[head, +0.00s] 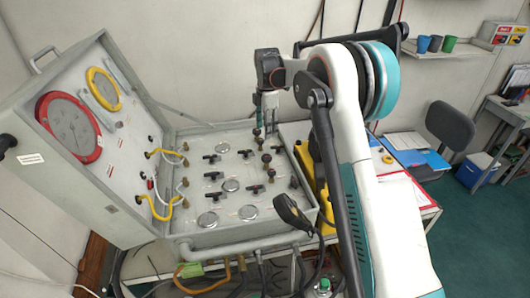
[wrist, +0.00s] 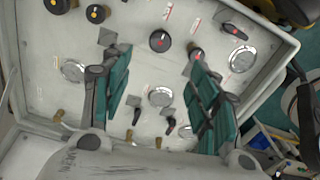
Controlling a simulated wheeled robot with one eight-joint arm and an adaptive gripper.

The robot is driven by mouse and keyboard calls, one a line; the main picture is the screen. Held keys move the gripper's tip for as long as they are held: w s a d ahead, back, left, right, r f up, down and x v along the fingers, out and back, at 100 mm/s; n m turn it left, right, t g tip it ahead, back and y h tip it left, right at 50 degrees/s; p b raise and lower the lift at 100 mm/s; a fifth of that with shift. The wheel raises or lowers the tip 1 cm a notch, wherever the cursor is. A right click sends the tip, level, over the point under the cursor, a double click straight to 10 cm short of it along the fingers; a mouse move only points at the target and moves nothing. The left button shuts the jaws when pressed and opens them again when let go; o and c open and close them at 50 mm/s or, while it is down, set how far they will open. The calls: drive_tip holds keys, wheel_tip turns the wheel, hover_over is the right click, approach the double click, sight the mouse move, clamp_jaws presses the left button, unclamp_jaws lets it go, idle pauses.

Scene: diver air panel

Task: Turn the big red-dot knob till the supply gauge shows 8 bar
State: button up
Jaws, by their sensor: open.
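My gripper (head: 265,121) is open and points down over the far right part of the grey panel (head: 185,226). In the wrist view the two green fingers of my gripper (wrist: 158,68) stand wide apart with nothing between their pads. A round black knob with a red mark (wrist: 160,40) shows between and just beyond the fingertips, apparently untouched. In the lid are a large red-rimmed gauge (head: 68,127) and a yellow-rimmed gauge (head: 103,88). Their readings are too small to tell, and I cannot tell which is the supply gauge.
Several black lever valves and small round dials sit close around the knob, including a red-tipped lever (wrist: 235,31). Yellow hoses (head: 160,210) loop from the lid. A black handset (head: 292,213) hangs at the panel's front right. A chair (head: 450,126) stands farther right.

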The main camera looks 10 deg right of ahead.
sight(267, 157)
wheel_tip(267, 157, down, 13)
drive_tip(key=shift+f, duration=0.2)
idle(0.3)
drive_tip(key=c, duration=1.1)
